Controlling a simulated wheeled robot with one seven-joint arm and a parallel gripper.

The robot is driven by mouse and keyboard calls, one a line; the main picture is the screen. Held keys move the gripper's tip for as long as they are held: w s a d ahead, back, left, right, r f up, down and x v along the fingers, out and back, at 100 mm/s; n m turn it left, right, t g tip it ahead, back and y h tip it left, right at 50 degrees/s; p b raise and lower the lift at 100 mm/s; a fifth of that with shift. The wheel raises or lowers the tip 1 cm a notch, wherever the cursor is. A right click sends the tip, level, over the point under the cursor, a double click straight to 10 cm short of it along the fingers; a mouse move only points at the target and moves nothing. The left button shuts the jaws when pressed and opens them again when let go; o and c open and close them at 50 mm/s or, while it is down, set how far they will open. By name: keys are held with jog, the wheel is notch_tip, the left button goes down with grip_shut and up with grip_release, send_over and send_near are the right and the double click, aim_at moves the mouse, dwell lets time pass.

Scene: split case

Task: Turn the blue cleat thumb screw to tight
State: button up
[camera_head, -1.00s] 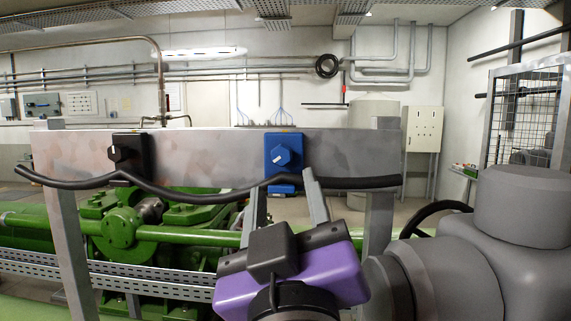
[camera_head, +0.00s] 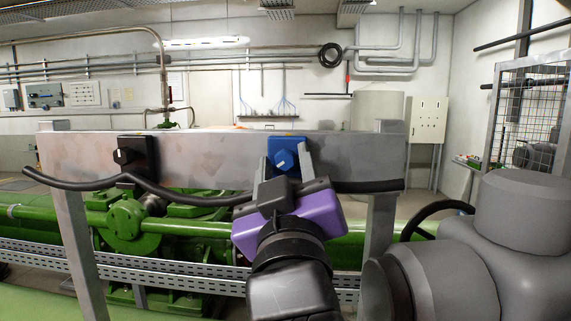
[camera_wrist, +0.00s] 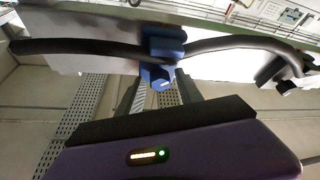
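The blue cleat (camera_head: 286,142) is fixed on a grey metal rail, with its blue thumb screw (camera_head: 284,160) facing me. A small white mark shows on the screw's face. In the wrist view the blue thumb screw (camera_wrist: 160,74) is just beyond my fingertips, roughly centred between them. My gripper (camera_head: 284,164) has a purple body and two grey fingers spread apart. The wrist view also shows my gripper (camera_wrist: 157,92) open and empty. The fingers flank the screw in the picture; whether they reach around it I cannot tell.
A black cleat with a black knob (camera_head: 128,156) sits further left on the rail (camera_head: 215,153). A black cable (camera_head: 75,185) runs along the rail, sagging between the cleats. Green machinery (camera_head: 125,218) and a perforated tray stand behind and below.

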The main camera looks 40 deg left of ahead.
grip_shut()
